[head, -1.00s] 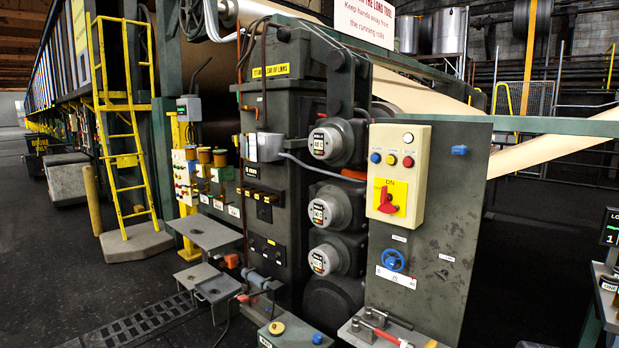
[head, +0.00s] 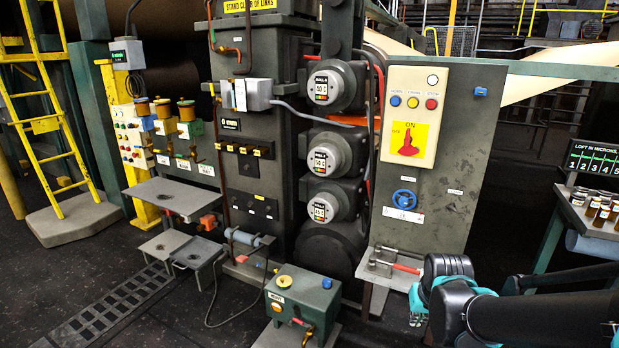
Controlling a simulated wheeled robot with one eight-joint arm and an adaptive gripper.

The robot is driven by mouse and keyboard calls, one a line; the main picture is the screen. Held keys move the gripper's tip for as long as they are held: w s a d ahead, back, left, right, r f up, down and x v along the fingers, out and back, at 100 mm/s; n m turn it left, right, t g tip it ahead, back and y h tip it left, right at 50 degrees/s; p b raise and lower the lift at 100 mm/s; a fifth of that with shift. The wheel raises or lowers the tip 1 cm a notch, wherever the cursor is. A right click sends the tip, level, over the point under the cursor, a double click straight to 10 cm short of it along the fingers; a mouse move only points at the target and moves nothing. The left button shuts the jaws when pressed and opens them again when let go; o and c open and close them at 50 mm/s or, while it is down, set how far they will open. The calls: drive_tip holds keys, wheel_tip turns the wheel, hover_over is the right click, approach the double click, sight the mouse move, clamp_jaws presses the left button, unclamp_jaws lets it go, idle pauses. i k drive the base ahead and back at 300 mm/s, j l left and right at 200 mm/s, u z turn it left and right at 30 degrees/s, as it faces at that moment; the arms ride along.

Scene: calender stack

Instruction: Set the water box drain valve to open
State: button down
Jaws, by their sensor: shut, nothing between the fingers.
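I cannot pick out the water box drain valve for sure. A low green box (head: 303,297) stands on the floor in front of the machine. It has a yellow knob (head: 283,281) on top and a small red-handled valve (head: 301,322) on its front. A blue handwheel (head: 404,199) sits on the grey panel. Black and teal links of my arm are at the lower right. I cannot make out my gripper or its fingers.
A cream control box (head: 416,115) with a red switch hangs on the grey panel (head: 465,150). A small shelf with red-handled tools (head: 405,268) juts out below. Grey stools (head: 198,252) stand left of centre. A floor grate (head: 105,315) lies at the front left.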

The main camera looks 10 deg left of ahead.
sight(215, 103)
drive_tip(key=j, duration=1.45)
drive_tip(key=i+j+z, duration=0.1)
drive_tip(key=j, duration=1.4)
drive_tip(key=i+j, duration=0.2)
drive_tip(key=j, duration=0.2)
drive_tip(key=i+j, duration=0.2)
drive_tip(key=j, duration=0.2)
drive_tip(key=i+j, duration=0.2)
drive_tip(key=j, duration=0.2)
drive_tip(key=i+j, duration=0.25)
drive_tip(key=j, duration=0.15)
